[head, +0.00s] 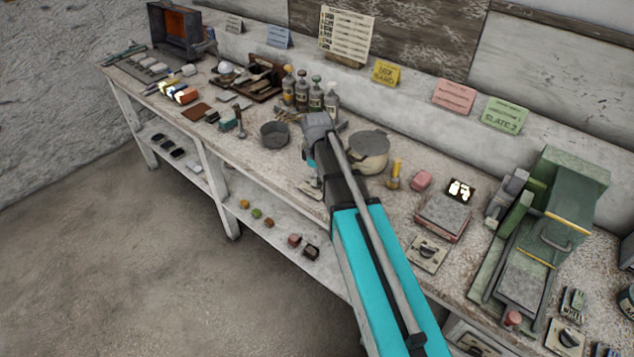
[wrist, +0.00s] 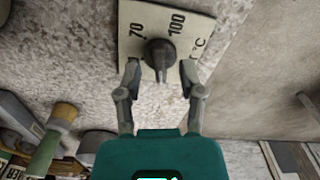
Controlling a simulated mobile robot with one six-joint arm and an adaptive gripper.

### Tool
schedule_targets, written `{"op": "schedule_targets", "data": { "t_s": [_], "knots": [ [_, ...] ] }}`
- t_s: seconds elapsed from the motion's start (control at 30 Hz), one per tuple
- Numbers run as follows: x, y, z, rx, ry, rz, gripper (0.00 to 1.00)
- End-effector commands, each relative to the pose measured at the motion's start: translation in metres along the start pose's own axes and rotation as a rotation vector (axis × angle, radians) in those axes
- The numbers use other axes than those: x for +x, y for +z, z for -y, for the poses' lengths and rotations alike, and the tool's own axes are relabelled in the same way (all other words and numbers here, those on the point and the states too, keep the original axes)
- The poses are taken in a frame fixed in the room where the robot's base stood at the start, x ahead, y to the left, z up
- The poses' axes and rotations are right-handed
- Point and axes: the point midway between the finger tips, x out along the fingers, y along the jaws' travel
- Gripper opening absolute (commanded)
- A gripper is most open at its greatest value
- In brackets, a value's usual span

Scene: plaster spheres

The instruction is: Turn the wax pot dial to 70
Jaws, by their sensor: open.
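The dial is a dark grey knob (wrist: 158,52) on a cream plate (wrist: 188,20) in the wrist view. The plate is marked 70, 100 and °C. The knob's narrow end points down in the picture, away from the 70 and 100 marks. My gripper (wrist: 161,76) is open, one finger on each side of the knob's lower part, with gaps visible; whether it touches is unclear. In the head view a small plate (head: 309,189) shows beside my arm, which hides most of the gripper. A round cream pot with a grey lid (head: 369,160) stands right of my arm.
A dark open pan (head: 274,135) and several bottles (head: 316,97) stand left of and behind my arm. A yellow-handled tool (head: 394,175), a pink block (head: 421,181) and a green machine (head: 545,235) are to the right. The lower shelf (head: 270,230) holds small blocks.

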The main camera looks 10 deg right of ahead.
Motion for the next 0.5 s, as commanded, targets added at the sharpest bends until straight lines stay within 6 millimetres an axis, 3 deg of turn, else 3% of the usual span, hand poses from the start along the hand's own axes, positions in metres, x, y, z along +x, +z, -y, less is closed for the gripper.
{"op": "schedule_targets", "data": {
  "t_s": [0.5],
  "knots": [
    [0.0078,0.0000,0.0000,0.000,0.000,0.000,0.50]
  ]
}}
